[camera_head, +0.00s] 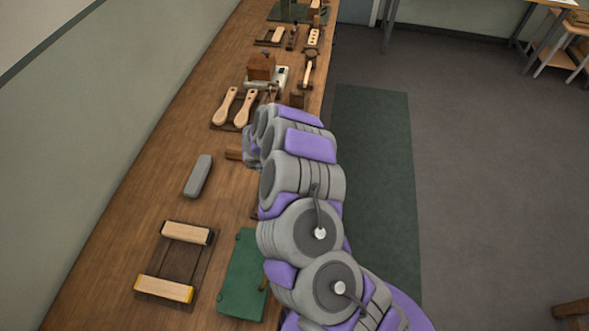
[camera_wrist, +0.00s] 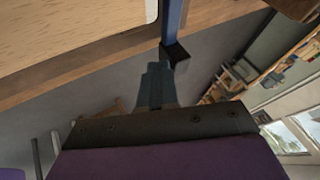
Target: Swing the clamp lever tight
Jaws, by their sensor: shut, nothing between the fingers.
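My gripper (camera_wrist: 155,72) shows in the wrist view as a narrow grey-blue pair of fingers, shut with nothing between them. In the head view it is hidden at the far end of my arm, above the right side of the bench. A brown block (camera_head: 261,66) sits on a pale metal fixture (camera_head: 281,77) beyond my arm; this may be the clamp, but its lever cannot be made out for certain. No lever is clearly seen in the wrist view. I cannot tell whether the gripper touches anything.
The wooden bench (camera_head: 135,200) runs along the wall. A dark green mat (camera_head: 375,170) covers floor right of the bench.

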